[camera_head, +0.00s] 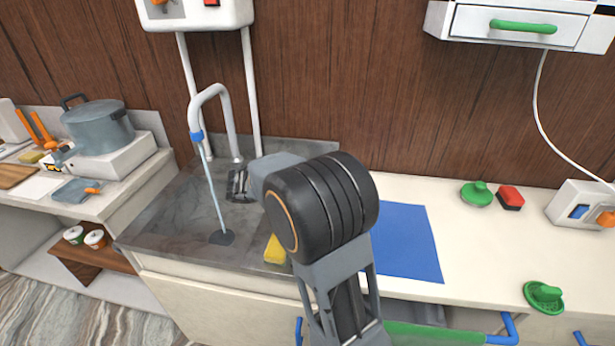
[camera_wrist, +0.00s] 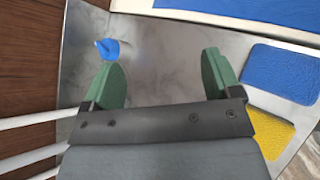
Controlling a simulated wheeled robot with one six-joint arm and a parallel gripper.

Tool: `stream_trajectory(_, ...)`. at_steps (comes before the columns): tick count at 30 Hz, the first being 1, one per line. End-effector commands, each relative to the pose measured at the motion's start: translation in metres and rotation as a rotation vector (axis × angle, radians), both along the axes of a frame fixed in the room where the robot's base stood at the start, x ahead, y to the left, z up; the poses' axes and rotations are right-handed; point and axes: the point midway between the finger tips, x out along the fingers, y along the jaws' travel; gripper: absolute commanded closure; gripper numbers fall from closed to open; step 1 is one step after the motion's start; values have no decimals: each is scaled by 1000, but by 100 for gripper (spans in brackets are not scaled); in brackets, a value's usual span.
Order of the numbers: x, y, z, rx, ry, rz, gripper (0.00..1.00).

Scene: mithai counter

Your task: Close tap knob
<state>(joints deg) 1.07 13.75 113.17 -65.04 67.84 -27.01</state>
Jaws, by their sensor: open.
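The white curved tap (camera_head: 213,92) has a blue collar at its outlet, and a thin stream of water runs from it to the drain (camera_head: 221,238) in the grey sink counter. My gripper (camera_head: 238,186) is just right of the tap, above the counter. In the wrist view my gripper (camera_wrist: 165,80) has its two green fingers spread, with nothing between them. A small blue piece that looks like the tap knob (camera_wrist: 108,48) is beyond the left fingertip, apart from it. I cannot make out the knob in the head view, where my arm covers part of the counter.
A yellow sponge (camera_head: 275,250) lies on the sink counter, beside a blue pad (camera_wrist: 283,72). A blue mat (camera_head: 405,243) covers part of the white counter to the right. White pipes (camera_head: 252,95) rise behind the sink to a wall unit. A pot (camera_head: 98,128) stands at left.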

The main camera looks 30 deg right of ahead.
Motion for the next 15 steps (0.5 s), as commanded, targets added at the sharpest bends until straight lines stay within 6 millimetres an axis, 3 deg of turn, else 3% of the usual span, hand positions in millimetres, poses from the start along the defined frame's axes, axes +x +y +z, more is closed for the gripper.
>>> stream_trajectory(1, 20, -8, -18, -86, 78, 57, 16)
stream_trajectory(6, 74, -23, -47, -350, 288, 228, 16)
stream_trajectory(9, 98, -26, -62, -468, 376, 301, 16)
stream_trajectory(15, 126, -25, -83, -613, 479, 388, 16)
